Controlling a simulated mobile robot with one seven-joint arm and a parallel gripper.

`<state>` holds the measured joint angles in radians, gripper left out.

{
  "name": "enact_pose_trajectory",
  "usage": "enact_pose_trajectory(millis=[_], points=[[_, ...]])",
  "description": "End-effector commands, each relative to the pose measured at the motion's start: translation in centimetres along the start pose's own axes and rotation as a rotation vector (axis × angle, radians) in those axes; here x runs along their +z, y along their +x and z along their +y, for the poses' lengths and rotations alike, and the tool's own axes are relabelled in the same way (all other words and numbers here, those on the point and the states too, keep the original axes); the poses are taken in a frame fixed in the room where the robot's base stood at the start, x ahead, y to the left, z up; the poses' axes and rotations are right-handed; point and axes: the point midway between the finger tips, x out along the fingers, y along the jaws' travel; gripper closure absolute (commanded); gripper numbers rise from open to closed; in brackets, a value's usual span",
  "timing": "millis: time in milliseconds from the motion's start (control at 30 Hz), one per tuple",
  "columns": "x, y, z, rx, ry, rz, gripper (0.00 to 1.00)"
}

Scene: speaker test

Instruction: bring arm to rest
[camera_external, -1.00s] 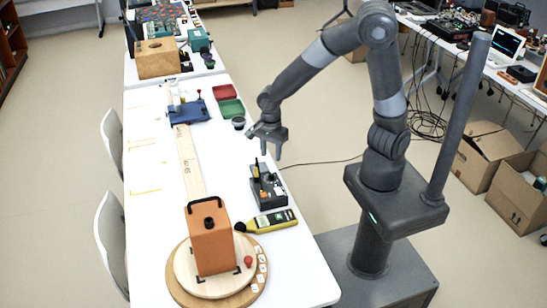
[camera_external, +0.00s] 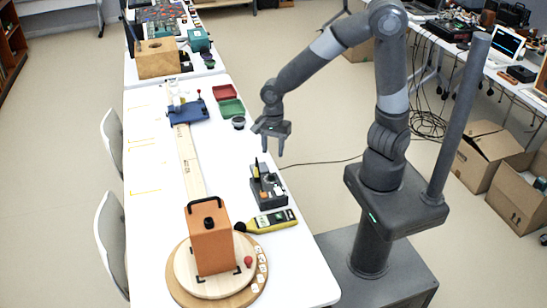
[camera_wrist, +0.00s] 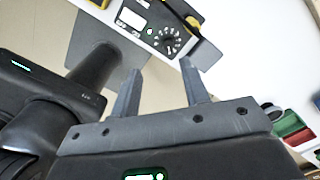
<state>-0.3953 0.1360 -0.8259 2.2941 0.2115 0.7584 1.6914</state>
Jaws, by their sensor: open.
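My gripper (camera_external: 271,147) is open and empty. It hangs in the air near the right edge of the white table (camera_external: 160,225), with its fingers pointing down. My arm is raised and bent, reaching left from its base. In the wrist view the two fingers of my gripper (camera_wrist: 160,82) stand apart with nothing between them. The yellow and black sound meter (camera_external: 270,220) lies on the table near the orange box. A dark grey device (camera_external: 268,190) with small knobs stands on the table below my gripper.
An orange box (camera_external: 210,240) stands on a round wooden turntable (camera_external: 180,283) at the table's front. A red tray (camera_external: 224,92), a green tray (camera_external: 231,108) and a blue stand (camera_external: 188,112) are farther back. Cardboard boxes (camera_external: 488,155) lie on the floor at right.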

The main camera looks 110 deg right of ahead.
Motion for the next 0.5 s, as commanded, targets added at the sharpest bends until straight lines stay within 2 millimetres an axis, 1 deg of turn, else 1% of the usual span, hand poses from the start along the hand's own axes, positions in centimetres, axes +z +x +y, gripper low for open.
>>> enact_pose_trajectory(millis=[200, 367, 500], points=[[2.5, -4.0, 3.4, -0.046, -0.477, -0.119, 0.58], [3.8, -7.3, 6.2, -0.131, -0.857, -0.16, 0.58], [4.3, -10.2, 8.8, -0.229, -1.187, -0.15, 0.58]])
